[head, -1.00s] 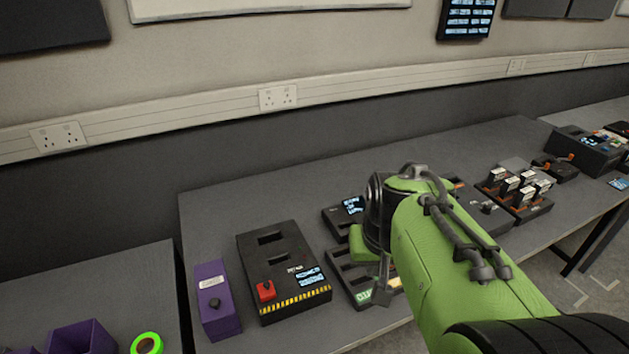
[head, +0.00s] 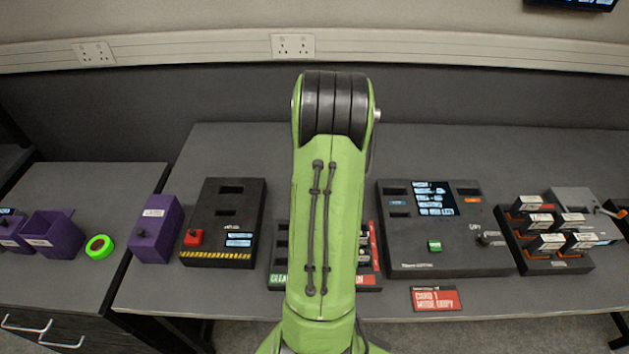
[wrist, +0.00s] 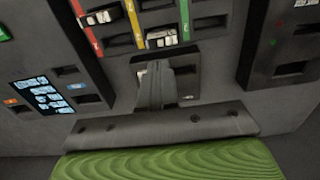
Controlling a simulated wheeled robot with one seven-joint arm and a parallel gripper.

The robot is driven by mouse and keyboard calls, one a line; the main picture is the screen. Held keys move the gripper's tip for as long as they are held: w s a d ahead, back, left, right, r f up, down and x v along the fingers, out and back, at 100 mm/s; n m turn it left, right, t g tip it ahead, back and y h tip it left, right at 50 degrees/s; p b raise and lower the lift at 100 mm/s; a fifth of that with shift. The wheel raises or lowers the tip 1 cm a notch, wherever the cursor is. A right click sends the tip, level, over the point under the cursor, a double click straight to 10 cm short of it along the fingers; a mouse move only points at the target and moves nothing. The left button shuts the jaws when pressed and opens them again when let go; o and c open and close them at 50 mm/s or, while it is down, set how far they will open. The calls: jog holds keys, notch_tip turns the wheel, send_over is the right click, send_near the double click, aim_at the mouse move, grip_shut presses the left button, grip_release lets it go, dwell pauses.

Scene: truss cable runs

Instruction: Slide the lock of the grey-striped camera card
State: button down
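My gripper (wrist: 158,82) shows in the wrist view as a narrow grey pair of fingers with no clear gap, over a small dark box (wrist: 188,76). I see nothing held between them. In the head view my arm hides the gripper. Cards with white labels (head: 541,221) stand upright in a black holder at the right. Two more cards (wrist: 161,38) sit in the colour-striped rack (wrist: 139,22) in the wrist view. No grey stripe or lock can be made out on any card, so I cannot tell which is the grey-striped camera card.
A black console with a screen (head: 434,245) stands right of my arm, with a red sign (head: 436,299) in front. A black box with a red button (head: 222,220) and a purple box (head: 155,230) stand left. The table's back strip is clear.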

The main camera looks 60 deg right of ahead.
jog(key=shift+w+a+f+b, duration=0.15)
jog(key=shift+f+b, duration=0.2)
jog(key=shift+f, duration=0.05)
notch_tip(320, 180, down, 5)
jog(key=b, duration=0.4)
jog(key=shift+f, duration=0.15)
jog(key=shift+f+b, duration=0.55)
jog(key=shift+f, duration=0.05)
dwell(1.8)
jog(key=shift+r, duration=0.15)
jog(key=shift+w+a, duration=0.25)
jog(key=shift+w, duration=0.15)
dwell(0.4)
dwell(0.5)
dwell(0.4)
jog(key=shift+w, duration=0.15)
dwell(0.3)
jog(key=shift+f, duration=0.4)
dwell(0.4)
